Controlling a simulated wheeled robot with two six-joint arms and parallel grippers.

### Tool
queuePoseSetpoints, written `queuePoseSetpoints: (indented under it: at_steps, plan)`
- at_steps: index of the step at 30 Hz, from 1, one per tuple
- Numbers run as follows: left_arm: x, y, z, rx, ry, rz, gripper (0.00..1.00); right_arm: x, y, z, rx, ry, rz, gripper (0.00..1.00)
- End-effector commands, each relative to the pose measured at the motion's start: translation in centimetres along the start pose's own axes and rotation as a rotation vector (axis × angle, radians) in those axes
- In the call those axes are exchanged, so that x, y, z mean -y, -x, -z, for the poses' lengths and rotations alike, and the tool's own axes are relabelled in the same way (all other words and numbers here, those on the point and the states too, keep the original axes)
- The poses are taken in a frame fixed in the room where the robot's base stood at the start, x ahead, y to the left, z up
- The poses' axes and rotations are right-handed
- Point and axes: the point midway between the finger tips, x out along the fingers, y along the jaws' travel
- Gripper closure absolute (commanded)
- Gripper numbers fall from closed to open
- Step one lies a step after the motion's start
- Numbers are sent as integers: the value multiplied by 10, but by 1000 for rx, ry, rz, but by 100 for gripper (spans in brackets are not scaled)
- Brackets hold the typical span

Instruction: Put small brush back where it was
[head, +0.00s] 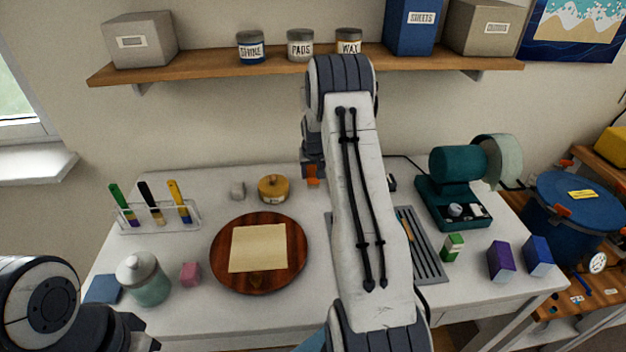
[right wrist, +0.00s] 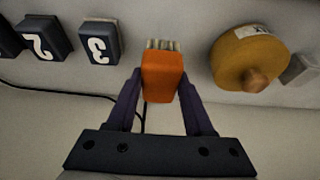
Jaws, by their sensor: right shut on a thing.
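My right gripper (right wrist: 162,98) is shut on a small orange brush (right wrist: 162,78), whose pale bristles point away from me. In the head view the orange brush (head: 313,175) shows just left of my right arm, near the back of the white table; my arm hides much of the gripper there. In the right wrist view the brush is between a yellow round container (right wrist: 245,60) and dark blocks numbered 2 (right wrist: 43,38) and 3 (right wrist: 100,42). I cannot tell whether it touches the table. My left gripper is out of view; only its arm shows at lower left.
A clear rack (head: 160,217) holds several coloured-handled brushes at left. A wooden round board (head: 222,270) carries a paper sheet. A grey slotted tray (head: 432,262) is partly behind my arm, near a green machine (head: 455,165). A jar (head: 147,283) and pink cube (head: 191,274) stand front left.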

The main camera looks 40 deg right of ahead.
Motion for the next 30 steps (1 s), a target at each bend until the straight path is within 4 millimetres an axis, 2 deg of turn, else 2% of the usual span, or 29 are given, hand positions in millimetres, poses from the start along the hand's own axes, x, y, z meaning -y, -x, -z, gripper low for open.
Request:
queuePoseSetpoints:
  at_steps: [9, 21, 22, 23, 24, 30]
  plan:
    - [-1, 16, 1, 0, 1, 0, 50, 0, -34, -14, 1, -2, 0, 100]
    - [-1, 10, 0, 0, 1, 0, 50, 0, -42, -17, 0, -1, 0, 100]
    - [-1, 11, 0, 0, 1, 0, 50, 0, -40, -16, 0, -1, 0, 37]
    - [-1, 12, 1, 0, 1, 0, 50, 0, -40, -16, 0, -1, 0, 25]
    - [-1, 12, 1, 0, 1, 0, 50, 0, -40, -16, 1, -1, 0, 18]
    - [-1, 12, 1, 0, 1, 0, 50, 0, -40, -16, 1, -1, 0, 18]
